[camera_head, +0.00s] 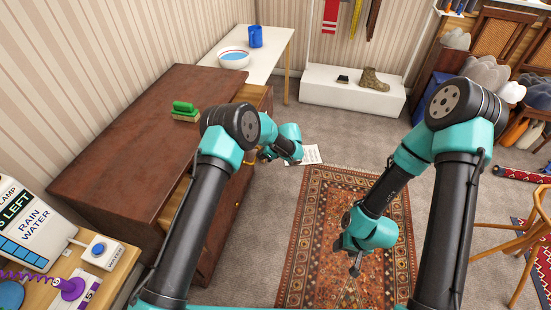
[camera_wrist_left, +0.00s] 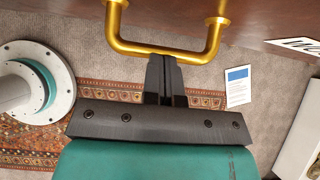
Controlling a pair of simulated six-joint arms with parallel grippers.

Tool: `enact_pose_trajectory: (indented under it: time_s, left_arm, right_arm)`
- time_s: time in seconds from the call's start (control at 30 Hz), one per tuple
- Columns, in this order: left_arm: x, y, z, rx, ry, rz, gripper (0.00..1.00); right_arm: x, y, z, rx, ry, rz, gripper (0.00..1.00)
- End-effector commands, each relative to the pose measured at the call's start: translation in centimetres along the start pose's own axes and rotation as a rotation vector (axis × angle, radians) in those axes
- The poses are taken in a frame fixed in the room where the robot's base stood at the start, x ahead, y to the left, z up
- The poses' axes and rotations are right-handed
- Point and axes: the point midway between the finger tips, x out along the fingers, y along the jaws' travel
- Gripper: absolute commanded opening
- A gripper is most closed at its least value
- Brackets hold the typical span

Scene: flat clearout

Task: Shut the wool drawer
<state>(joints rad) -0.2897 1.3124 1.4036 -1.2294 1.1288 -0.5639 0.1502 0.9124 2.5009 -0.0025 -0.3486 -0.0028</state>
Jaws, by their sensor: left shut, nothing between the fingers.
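The brown chest of drawers (camera_head: 130,140) stands along the left wall in the head view. Light wood drawer parts (camera_head: 257,97) show at its right side, partly behind my left arm; how far any drawer stands out I cannot tell. My left gripper (camera_head: 266,155) is at the chest's front, its fingers small and partly hidden there. In the left wrist view its fingers (camera_wrist_left: 166,75) are shut and empty, with the tips at a brass handle (camera_wrist_left: 160,50) on a dark brown front (camera_wrist_left: 200,10); contact is unclear. My right gripper (camera_head: 356,266) hangs over the rug, away from the chest.
A green brush (camera_head: 184,110) lies on the chest top. A white table (camera_head: 268,45) with a bowl (camera_head: 234,59) and blue mug (camera_head: 255,37) stands behind. A paper (camera_head: 304,155) lies on the floor beside the patterned rug (camera_head: 330,200). A wooden chair (camera_head: 535,235) stands right.

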Motion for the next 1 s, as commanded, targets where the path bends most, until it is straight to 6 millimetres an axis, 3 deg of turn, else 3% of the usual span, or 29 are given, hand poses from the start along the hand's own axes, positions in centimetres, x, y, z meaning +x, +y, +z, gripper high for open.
enact_pose_trajectory:
  time_s: [0.2, 0.5, 0.67, 1.0]
  left_arm:
    - [4.1, 0.1, 4.9, -0.004, 0.001, 0.004, 0.00]
    - [8.0, 0.1, 9.7, -0.001, 0.001, 0.002, 0.00]
    - [9.0, 0.1, 10.9, -0.001, 0.001, 0.002, 0.00]
    - [8.6, 0.0, 10.5, 0.000, 0.000, 0.000, 0.00]
  right_arm:
    - [0.0, 0.0, 0.0, 0.000, 0.000, 0.000, 0.53]
    - [0.0, 0.0, 0.0, 0.000, 0.000, 0.000, 0.53]
    - [0.0, 0.0, 0.0, 0.000, 0.000, 0.000, 0.53]
    - [0.0, 0.0, 0.0, 0.000, 0.000, 0.000, 0.53]
